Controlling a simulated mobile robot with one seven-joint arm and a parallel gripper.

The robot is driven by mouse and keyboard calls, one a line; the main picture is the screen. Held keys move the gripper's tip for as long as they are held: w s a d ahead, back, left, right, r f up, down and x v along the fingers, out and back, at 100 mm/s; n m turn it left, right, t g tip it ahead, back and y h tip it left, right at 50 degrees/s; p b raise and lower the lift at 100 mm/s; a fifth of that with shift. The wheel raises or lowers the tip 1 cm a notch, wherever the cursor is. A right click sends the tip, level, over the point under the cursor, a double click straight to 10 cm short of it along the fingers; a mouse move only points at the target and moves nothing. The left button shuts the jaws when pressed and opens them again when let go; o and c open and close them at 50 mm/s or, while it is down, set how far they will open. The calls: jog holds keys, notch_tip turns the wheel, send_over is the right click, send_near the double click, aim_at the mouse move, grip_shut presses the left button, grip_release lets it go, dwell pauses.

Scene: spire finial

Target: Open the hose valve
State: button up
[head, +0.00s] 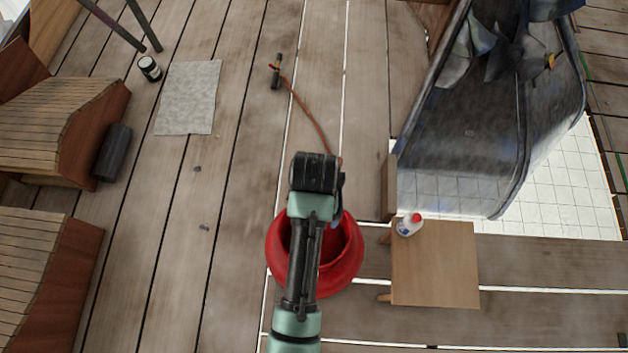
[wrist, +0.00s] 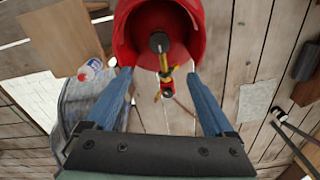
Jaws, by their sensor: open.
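A red gas cylinder (head: 346,268) with an open, collar-like top stands on the deck under my arm. In the wrist view its red collar (wrist: 128,45) surrounds a black round knob (wrist: 159,42). A yellow fitting with a red end (wrist: 167,76) shows just below the knob; it looks like the hose valve, but it is small. My gripper (wrist: 159,74) is open, its two blue fingers apart on either side of the fitting, with nothing visibly held. In the head view my arm hides the fitting and most of the gripper.
A reddish hose (head: 308,112) runs across the deck to a torch (head: 277,72). A small wooden table (head: 435,264) carries a white bottle with a red cap (head: 409,225). A large grey metal piece (head: 455,140) stands at right. The deck left of the cylinder is mostly clear.

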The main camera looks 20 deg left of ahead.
jog(key=f+b, duration=0.1)
jog(key=f, duration=0.3)
jog(key=f+b, duration=0.1)
jog(key=f, duration=0.4)
jog(key=s+f+b, duration=0.1)
jog(key=f, duration=0.3)
jog(key=shift+f+b, duration=0.35)
jog(key=shift+c, duration=0.3)
jog(key=c, duration=1.3)
